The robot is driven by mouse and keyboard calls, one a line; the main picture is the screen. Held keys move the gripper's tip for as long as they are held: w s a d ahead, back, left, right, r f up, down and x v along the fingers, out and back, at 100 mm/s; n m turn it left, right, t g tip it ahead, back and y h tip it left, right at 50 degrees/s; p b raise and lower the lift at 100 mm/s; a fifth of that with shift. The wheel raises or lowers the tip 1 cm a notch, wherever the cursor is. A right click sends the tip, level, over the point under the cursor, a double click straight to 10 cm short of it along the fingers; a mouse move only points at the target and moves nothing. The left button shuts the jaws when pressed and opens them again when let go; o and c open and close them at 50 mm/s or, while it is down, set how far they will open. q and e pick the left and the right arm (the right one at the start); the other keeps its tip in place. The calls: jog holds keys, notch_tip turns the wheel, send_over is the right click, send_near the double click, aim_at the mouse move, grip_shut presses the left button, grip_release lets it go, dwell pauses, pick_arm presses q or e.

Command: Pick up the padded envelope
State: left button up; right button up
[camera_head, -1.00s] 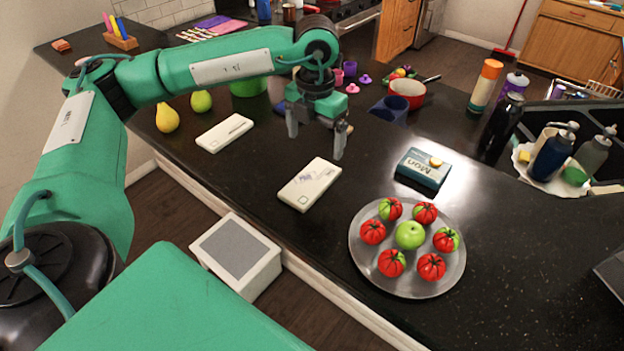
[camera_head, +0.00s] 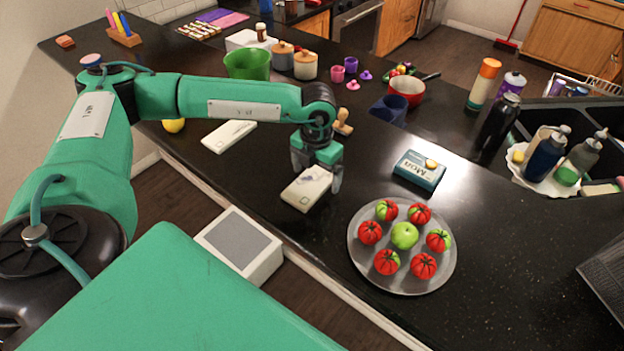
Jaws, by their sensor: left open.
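A flat cream padded envelope (camera_head: 302,196) with a small printed mark lies on the dark counter near its front edge. My left gripper (camera_head: 316,178) is open right above it, fingers pointing down on either side of its far part. The gripper hides some of its far end. I cannot tell whether the fingers touch it. A second flat cream item (camera_head: 228,136) lies further left on the counter. My right gripper is not in view.
A round metal tray (camera_head: 361,258) of tomatoes and a green apple stands to the right. A teal box (camera_head: 419,169) lies behind it. A green bowl (camera_head: 247,64), jars and cups stand further back. Bottles (camera_head: 498,121) stand by the sink at right.

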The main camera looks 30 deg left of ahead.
pick_arm(q)
jog(key=c, duration=1.1)
